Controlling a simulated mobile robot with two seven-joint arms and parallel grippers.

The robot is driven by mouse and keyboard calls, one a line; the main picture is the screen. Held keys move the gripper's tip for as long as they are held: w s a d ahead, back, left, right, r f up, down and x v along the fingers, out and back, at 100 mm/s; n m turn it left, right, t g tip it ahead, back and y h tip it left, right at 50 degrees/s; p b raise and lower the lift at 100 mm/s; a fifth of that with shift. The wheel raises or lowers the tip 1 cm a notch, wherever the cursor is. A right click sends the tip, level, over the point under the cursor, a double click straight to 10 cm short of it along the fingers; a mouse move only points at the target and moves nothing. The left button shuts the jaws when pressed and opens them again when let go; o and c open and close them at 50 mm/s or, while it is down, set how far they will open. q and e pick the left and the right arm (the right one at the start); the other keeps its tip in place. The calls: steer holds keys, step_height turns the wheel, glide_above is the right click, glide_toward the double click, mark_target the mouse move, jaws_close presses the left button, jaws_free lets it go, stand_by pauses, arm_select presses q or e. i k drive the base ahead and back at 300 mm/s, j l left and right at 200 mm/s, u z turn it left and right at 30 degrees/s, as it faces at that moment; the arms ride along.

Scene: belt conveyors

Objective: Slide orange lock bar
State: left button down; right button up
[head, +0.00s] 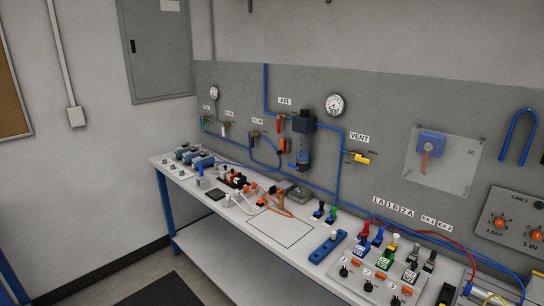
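Several orange parts show in the head view, and I cannot tell for sure which is the lock bar. A small upright orange piece (283,145) sits on the wall panel under the AIR label, just left of the dark filter unit (304,140). A reddish-orange bar (425,160) hangs down from a blue block (432,140) on a clear plate (410,168) at the right. Small orange pieces (382,275) also lie on the control box at the lower right. Neither of my grippers is in view.
A long white bench (225,227) runs along the grey panel (375,110), crowded with connectors and cables. A yellow valve handle (362,159) sits by the VENT label. Blue tubing (341,170) crosses the panel. A black-outlined area (280,229) mid-bench is clear.

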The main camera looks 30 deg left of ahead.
mark_target(281, 152)
steer(key=i+j+z, duration=0.2)
steer(key=j, duration=0.8)
steer(key=j+z, duration=0.25)
steer(key=j, duration=0.7)
steer(key=j+z, duration=0.2)
steer(key=j, duration=0.8)
steer(key=k+j+z, duration=0.2)
steer(key=j, duration=0.75)
steer(key=i+j, duration=0.05)
